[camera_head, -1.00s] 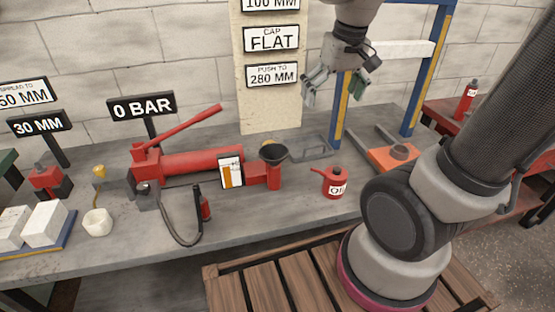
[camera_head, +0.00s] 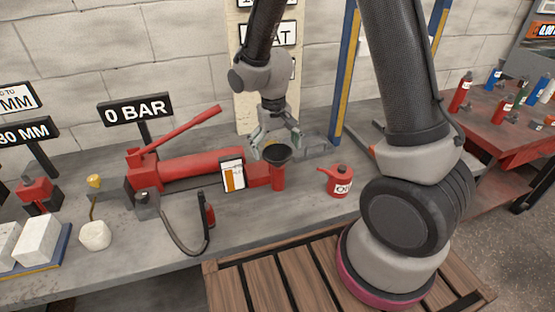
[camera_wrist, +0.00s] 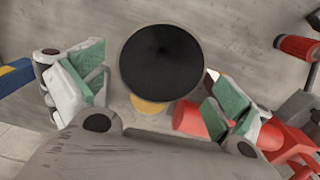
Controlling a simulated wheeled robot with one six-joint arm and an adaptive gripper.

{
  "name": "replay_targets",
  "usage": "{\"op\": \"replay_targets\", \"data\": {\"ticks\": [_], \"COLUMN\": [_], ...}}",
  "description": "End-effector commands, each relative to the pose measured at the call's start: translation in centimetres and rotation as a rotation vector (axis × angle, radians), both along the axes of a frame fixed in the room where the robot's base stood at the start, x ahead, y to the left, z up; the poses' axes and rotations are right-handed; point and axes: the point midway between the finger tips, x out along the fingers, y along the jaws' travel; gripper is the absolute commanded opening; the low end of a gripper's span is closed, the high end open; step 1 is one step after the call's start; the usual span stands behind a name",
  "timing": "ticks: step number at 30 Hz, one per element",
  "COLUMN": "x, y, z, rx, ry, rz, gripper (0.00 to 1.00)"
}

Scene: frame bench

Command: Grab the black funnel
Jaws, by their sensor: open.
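The black funnel (camera_head: 277,154) sits upright on the red end of the hydraulic pump (camera_head: 202,166) on the grey bench. My gripper (camera_head: 275,142) is open just above and behind the funnel, its fingers pointing down. In the wrist view the funnel's round black mouth (camera_wrist: 161,63) lies between and slightly beyond the two green-padded fingers of my gripper (camera_wrist: 155,95). The fingers are apart from the funnel on the left; on the right the fingertip looks very close to its rim. A small yellow thing (camera_wrist: 148,105) shows partly hidden beneath the funnel.
A red oil can (camera_head: 340,182) stands to the right of the funnel. A white card with an orange bar (camera_head: 233,175) stands to its left. A black hose (camera_head: 183,238) curls at the front. A blue and yellow frame (camera_head: 345,80) rises behind on the right.

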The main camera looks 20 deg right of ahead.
Motion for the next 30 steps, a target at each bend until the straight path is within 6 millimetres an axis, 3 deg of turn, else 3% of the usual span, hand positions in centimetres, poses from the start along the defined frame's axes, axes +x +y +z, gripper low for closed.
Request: {"op": "replay_targets", "data": {"ticks": [3,11,19,30], "x": [0.00,0.06,0.05,0.10], "y": [-0.10,-0.10,-0.11,-0.09], "z": [-1.31,-1.53,-1.51,-0.68], "rx": [0.000,0.001,0.001,0.001], "ry": [0.001,-0.002,-0.001,-0.003], "rz": [-0.001,-0.002,-0.002,-0.001], "gripper": [1.00,1.00,0.53,0.53]}}
